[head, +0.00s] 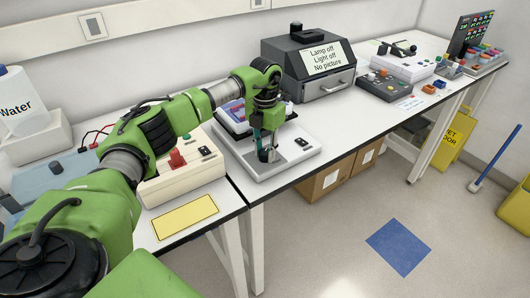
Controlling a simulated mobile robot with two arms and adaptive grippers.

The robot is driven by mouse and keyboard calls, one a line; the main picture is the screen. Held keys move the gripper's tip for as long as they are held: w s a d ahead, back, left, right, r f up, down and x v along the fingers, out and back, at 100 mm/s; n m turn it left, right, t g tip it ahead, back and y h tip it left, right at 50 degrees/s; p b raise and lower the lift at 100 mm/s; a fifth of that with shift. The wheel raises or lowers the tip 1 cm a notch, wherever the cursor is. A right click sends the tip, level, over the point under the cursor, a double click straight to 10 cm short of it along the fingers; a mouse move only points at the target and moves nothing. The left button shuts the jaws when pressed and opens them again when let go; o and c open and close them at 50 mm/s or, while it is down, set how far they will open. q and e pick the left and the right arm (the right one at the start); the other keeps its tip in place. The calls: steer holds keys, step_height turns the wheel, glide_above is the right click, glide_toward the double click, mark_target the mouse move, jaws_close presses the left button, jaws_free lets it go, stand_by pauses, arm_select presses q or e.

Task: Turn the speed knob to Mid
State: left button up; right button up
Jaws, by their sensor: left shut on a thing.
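My left gripper (267,148) points down at the front part of a white device (252,168) with a blue-and-purple tray (234,118) at its back. Its fingers are closed around a small dark knob on the top of this device. The fingers hide most of the knob, so its pointer and any speed marks cannot be read. A small dark switch (301,142) sits to the right of the gripper on the same device. My right gripper is not in view.
A cream device (187,178) with a red part stands close on the left, under my left arm. A dark box with a "Lamp off" sign (325,57) stands behind to the right. A yellow card (185,217) lies near the bench's front edge.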

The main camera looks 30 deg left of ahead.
mark_target(266, 151)
arm_select(q)
steer(key=shift+m, duration=1.6)
steer(key=o, duration=1.1)
step_height(266, 151, up, 12)
steer(key=shift+r, duration=0.1)
